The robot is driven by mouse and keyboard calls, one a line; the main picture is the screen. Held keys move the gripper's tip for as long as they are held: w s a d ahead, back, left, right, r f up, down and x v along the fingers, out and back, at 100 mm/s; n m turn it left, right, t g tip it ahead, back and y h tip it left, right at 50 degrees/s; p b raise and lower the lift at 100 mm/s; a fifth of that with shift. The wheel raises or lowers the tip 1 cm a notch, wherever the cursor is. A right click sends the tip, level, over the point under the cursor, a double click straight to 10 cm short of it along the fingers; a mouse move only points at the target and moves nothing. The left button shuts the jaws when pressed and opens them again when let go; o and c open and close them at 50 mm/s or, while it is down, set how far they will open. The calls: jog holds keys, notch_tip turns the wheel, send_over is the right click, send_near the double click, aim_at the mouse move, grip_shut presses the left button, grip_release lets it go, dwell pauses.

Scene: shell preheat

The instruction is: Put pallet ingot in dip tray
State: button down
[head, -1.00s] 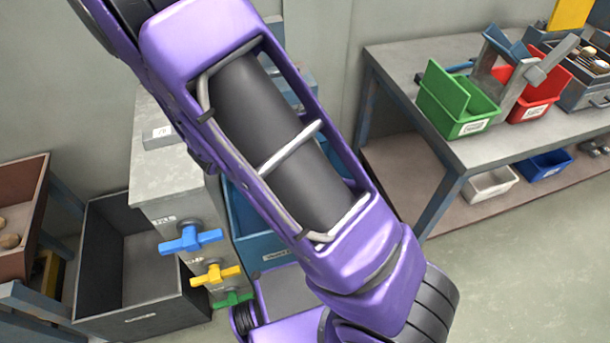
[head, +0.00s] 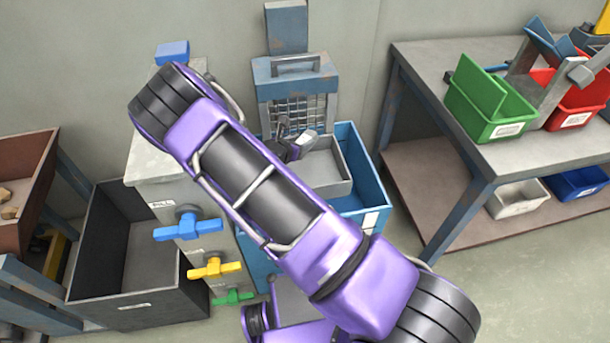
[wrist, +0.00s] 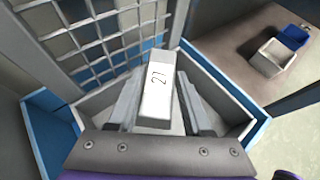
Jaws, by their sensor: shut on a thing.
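A pale ingot with a dark number on its face (wrist: 157,92) is clamped between the two fingers of my gripper (wrist: 160,112) in the wrist view. In the head view my gripper (head: 292,146) is over a light grey tray (head: 332,188) set in a blue tub (head: 371,168). In the wrist view the grey tray's rim (wrist: 232,112) shows around the fingers, with the blue tub (wrist: 43,125) outside it. The ingot appears to be above or within the tray opening; I cannot tell whether it touches the tray floor.
A wire grille (head: 303,109) stands right behind the tray. A grey cabinet with blue, yellow and green valve handles (head: 188,229) is to the left, beside a dark open bin (head: 130,262). A workbench with a green bin (head: 490,105) is at right.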

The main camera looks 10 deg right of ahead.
notch_tip(320, 180, down, 10)
jog(key=shift+r+b, duration=0.2)
jog(key=shift+b, duration=0.6)
jog(key=shift+f, duration=0.2)
jog(key=shift+c, duration=1.6)
grip_release()
jog(key=shift+r, duration=0.2)
jog(key=shift+s+a+r, duration=0.15)
jog(key=p+v, duration=0.1)
jog(key=v, duration=1)
jog(key=shift+s+a+p, duration=0.15)
jog(key=shift+s+p, duration=0.05)
jog(key=shift+p, duration=0.2)
